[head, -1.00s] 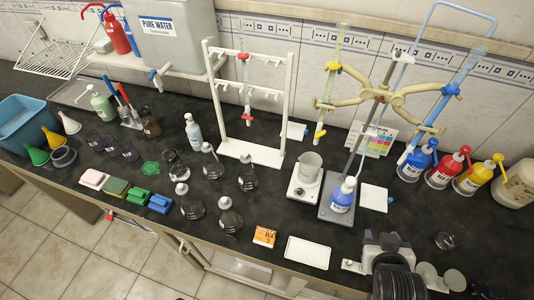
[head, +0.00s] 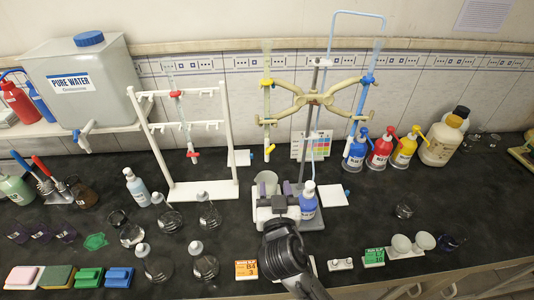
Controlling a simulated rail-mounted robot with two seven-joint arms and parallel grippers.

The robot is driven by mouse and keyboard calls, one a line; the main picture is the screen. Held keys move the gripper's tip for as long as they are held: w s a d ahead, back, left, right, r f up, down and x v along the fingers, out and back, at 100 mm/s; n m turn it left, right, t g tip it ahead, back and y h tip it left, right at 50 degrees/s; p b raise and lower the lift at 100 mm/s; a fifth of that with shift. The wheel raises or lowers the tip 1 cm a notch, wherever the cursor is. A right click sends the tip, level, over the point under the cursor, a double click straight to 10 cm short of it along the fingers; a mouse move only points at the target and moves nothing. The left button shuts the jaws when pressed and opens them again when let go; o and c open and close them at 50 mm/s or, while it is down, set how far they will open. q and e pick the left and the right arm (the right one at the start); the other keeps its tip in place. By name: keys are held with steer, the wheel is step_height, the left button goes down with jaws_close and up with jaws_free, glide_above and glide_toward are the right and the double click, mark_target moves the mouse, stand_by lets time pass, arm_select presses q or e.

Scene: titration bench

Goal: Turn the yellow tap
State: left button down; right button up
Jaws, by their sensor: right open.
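The yellow-marked burette (head: 266,95) hangs upright in the left jaw of the double clamp (head: 315,98). My right gripper (head: 281,199) is open, low in front of the stirrer and the beaker (head: 266,181), below and in front of the tap. It is apart from the tap and partly hides the stirrer. My left gripper is not in view.
A blue-labelled wash bottle (head: 308,203) stands close to the right of my right gripper. The stand rod (head: 308,140) rises behind. A white rack (head: 201,190) with a red-tapped burette is at left. Flasks (head: 204,262) stand front left.

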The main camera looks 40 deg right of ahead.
mark_target(270, 148)
steer(key=x, duration=1.3)
steer(key=shift+a, duration=0.1)
